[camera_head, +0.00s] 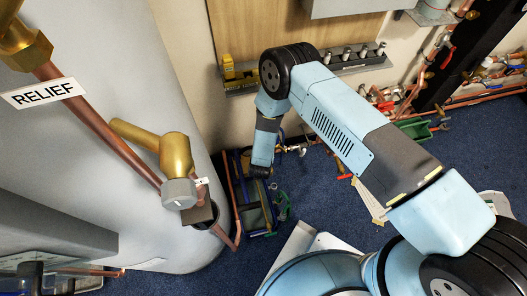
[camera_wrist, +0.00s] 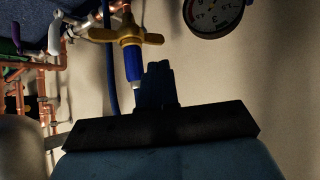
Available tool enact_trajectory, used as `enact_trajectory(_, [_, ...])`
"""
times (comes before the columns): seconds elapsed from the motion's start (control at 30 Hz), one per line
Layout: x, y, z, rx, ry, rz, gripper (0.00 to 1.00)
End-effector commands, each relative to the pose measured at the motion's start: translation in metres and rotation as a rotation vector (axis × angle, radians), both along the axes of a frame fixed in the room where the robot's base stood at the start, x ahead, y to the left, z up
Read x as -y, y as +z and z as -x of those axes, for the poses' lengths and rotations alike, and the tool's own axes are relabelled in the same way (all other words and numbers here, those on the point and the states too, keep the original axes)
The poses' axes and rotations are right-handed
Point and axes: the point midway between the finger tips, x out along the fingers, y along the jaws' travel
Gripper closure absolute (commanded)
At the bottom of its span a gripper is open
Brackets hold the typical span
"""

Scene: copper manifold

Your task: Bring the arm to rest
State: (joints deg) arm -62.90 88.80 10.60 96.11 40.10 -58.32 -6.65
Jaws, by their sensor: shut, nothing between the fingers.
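My arm (camera_head: 340,125) is light blue with dark joints. It rises from my base at lower right, reaches up and left to a bend, then hangs down. My gripper (camera_head: 260,171) is at its lower end, small and dark in the head view, over the area between the big grey tank and the blue floor. In the wrist view my gripper (camera_wrist: 155,85) shows as dark fingers close together, shut and empty. A brass cross-shaped handle (camera_wrist: 126,36) shows beyond the fingers. I cannot tell how far off it is.
The grey tank (camera_head: 110,110) with copper pipe and a brass valve (camera_head: 176,155) stands left. A tool rack (camera_head: 355,58) hangs on the back wall. A crate (camera_head: 255,205) lies below my gripper. A pressure gauge (camera_wrist: 212,14) is at upper right in the wrist view. Blue carpet (camera_head: 320,190) lies partly open.

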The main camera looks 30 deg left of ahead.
Motion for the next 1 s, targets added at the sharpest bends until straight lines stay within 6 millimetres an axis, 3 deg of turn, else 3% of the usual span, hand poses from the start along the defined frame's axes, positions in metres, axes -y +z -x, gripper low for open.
enact_trajectory(0.2, [0.006,0.013,0.013,0.001,0.001,0.001,1.0])
enact_trajectory(0.5, [0.008,0.014,0.014,0.0,0.001,0.002,1.0])
enact_trajectory(0.63, [0.026,0.011,0.005,0.011,-0.006,0.041,1.0])
enact_trajectory(0.77, [0.078,0.006,-0.019,0.045,-0.018,0.165,1.0])
enact_trajectory(1.0, [0.213,0.009,-0.078,0.082,-0.057,0.488,1.0])
